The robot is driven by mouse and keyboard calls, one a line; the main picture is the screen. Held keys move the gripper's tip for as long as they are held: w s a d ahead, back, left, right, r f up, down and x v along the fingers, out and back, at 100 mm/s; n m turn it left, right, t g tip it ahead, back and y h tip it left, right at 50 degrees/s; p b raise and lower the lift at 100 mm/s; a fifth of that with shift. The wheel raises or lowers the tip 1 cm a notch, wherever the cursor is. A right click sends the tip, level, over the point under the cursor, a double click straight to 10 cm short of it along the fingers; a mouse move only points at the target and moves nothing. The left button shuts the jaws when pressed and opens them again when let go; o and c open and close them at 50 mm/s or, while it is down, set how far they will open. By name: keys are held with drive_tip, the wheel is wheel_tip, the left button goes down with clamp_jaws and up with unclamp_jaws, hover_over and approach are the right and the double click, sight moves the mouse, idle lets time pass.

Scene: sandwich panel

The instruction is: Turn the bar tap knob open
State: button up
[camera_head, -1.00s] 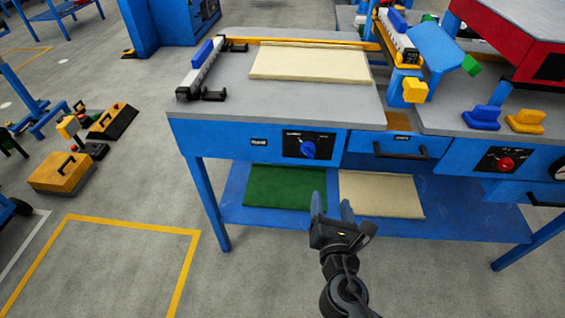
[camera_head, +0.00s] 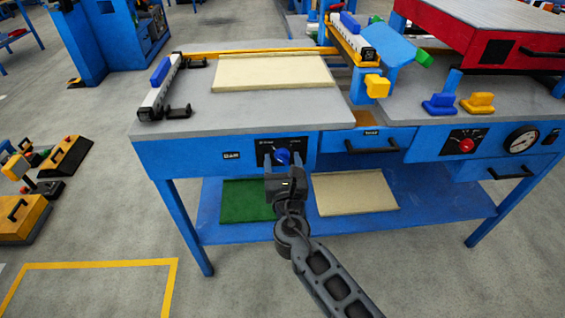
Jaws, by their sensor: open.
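The blue bar tap knob (camera_head: 282,156) sits on a black plate (camera_head: 265,147) on the front of the blue workbench, right of a small dark label (camera_head: 231,155). My gripper (camera_head: 284,164) is right in front of the knob, coming from below. Its fingers are apart, one on each side of the knob in the picture. I cannot tell whether they touch it. The gripper body hides the lower part of the plate.
The bench top (camera_head: 165,127) juts out just above the knob. A drawer handle (camera_head: 372,147) is to the right, and a red knob (camera_head: 466,145) is farther right. The lower shelf (camera_head: 425,215) holds a green panel (camera_head: 246,200) and a cream panel (camera_head: 352,193).

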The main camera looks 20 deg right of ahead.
drive_tip(key=c, duration=1)
drive_tip(key=shift+c, duration=0.2)
drive_tip(key=shift+f+m, duration=0.1)
drive_tip(key=shift+m, duration=0.2)
drive_tip(key=m+b, duration=0.3)
drive_tip(key=shift+f+m, duration=0.1)
drive_tip(key=shift+m, duration=0.2)
drive_tip(key=m+b, duration=0.3)
drive_tip(key=m, duration=0.2)
drive_tip(key=m+b, duration=0.4)
drive_tip(key=m, duration=0.1)
drive_tip(key=shift+d+m, duration=0.1)
drive_tip(key=shift+m, duration=0.2)
drive_tip(key=shift+m+b, duration=1.1)
drive_tip(key=shift+m, duration=0.4)
